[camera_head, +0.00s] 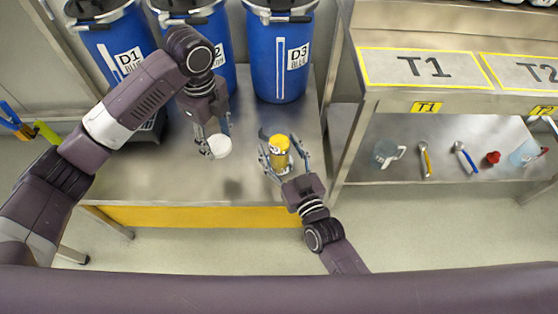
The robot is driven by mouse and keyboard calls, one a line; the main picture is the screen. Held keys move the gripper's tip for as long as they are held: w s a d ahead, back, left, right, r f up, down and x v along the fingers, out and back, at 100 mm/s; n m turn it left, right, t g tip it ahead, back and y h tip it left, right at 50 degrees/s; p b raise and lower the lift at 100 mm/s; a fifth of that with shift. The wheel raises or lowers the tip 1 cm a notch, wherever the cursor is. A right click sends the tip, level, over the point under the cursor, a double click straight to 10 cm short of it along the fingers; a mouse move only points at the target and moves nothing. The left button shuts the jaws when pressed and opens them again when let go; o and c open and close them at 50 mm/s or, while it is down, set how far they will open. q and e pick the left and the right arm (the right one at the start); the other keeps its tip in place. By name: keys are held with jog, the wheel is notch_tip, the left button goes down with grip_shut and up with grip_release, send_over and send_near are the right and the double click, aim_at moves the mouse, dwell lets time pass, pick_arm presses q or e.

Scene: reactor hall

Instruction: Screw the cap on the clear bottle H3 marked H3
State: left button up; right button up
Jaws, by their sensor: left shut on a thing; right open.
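The bottle H3 (279,157) stands on the steel bench. It has yellow contents and a small mark on it, too small to read fully. My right gripper (279,147) is open, with its fingers on either side of the bottle; I cannot tell whether they touch it. My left gripper (213,138) is shut on a white round cap (219,147), held to the left of the bottle and apart from it. The bottle's mouth is hard to make out from here.
Blue drums, including D1 (112,45) and D3 (275,75), stand behind on the bench (180,182). To the right is a rack with spots T1 (425,68) and T2. Its lower shelf holds a clear jug (386,153), handled tools and a red item (492,158).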

dwell(0.3)
grip_shut()
jog(key=shift+r, duration=0.1)
